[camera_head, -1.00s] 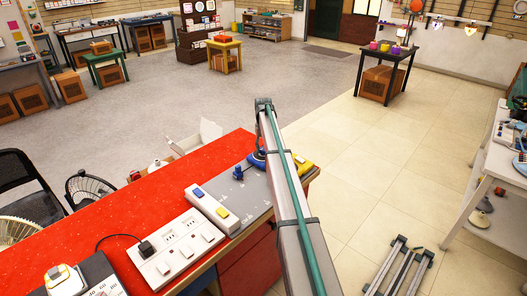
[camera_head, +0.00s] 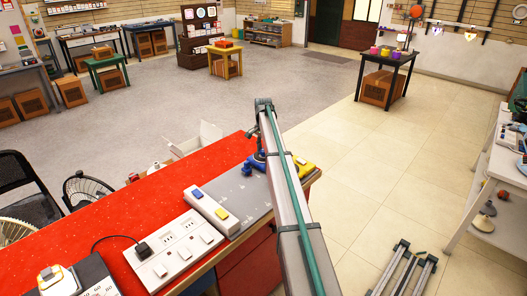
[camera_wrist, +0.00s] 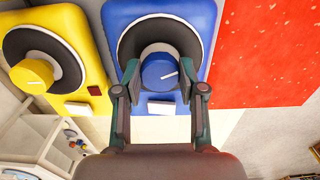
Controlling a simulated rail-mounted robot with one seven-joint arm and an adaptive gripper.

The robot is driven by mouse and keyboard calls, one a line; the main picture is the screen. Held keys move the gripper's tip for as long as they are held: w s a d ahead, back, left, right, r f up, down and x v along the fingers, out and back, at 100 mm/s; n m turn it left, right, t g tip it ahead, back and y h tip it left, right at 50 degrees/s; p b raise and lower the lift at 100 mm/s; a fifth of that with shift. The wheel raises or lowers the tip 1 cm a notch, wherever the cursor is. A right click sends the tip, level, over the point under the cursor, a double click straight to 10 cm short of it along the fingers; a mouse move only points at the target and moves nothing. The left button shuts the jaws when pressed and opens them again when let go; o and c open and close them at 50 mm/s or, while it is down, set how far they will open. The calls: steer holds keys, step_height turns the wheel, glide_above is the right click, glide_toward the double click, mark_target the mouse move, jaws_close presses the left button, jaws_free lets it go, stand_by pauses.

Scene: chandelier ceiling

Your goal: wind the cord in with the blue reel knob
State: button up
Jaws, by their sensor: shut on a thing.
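The blue reel knob (camera_wrist: 160,72) is a round blue knob with a white pointer line, set in a dark ring on a blue reel unit (camera_wrist: 200,20). In the wrist view my gripper (camera_wrist: 160,82) has one finger on each side of the knob and is shut on it. The white line points to the right and slightly up. In the head view the blue unit (camera_head: 256,160) shows in part at the far end of the red bench, behind my arm. The cord cannot be made out.
A yellow unit with a yellow knob (camera_wrist: 32,75) stands beside the blue one. The red bench (camera_head: 130,200) holds a white switch panel (camera_head: 170,253) and a strip with blue and yellow buttons (camera_head: 212,208).

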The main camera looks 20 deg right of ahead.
mark_target(263, 150)
steer(key=shift+w+m+b, duration=0.1)
steer(key=shift+m+b, duration=0.25)
steer(key=shift+m, duration=1.85)
steer(key=o, duration=1.1)
steer(key=shift+o, duration=0.2)
step_height(263, 150, up, 12)
